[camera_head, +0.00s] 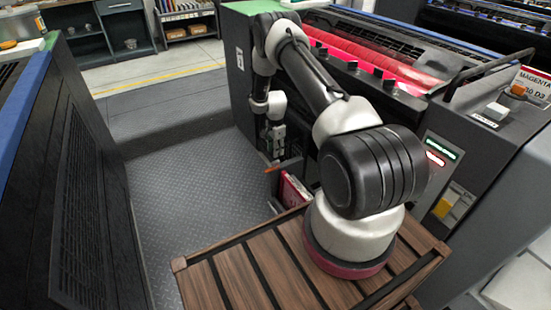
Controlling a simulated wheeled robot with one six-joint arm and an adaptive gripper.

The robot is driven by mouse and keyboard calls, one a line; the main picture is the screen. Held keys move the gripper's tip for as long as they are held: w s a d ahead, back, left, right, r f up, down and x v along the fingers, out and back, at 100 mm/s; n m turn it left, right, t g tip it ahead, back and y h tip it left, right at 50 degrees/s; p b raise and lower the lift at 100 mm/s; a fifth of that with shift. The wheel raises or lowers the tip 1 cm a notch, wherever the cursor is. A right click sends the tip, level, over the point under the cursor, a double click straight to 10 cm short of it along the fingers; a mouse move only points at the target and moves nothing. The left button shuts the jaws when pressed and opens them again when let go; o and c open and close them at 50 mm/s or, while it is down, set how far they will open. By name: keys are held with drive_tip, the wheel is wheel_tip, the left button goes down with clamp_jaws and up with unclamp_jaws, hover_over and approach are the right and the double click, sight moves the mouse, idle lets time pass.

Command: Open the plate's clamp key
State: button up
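My arm rises from the wooden deck and bends over toward the magenta ink unit (350,62). My gripper (275,155) hangs pointing down beside the dark side wall of that unit, low and toward the far end. It is small in the view, and I cannot tell whether its fingers are open or shut. I see nothing held in it. I cannot make out a plate clamp key; my arm hides part of the unit. Red rollers (375,66) with several black blocks along them show on top of the unit.
A slatted wooden deck (235,285) lies under my arm's base. A holder with red items (294,190) stands between deck and unit. Another dark machine (75,200) stands at left. The grey patterned floor (185,195) between is clear. A control panel (440,175) faces the right side.

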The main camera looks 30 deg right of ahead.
drive_tip(key=shift+r, duration=1.8)
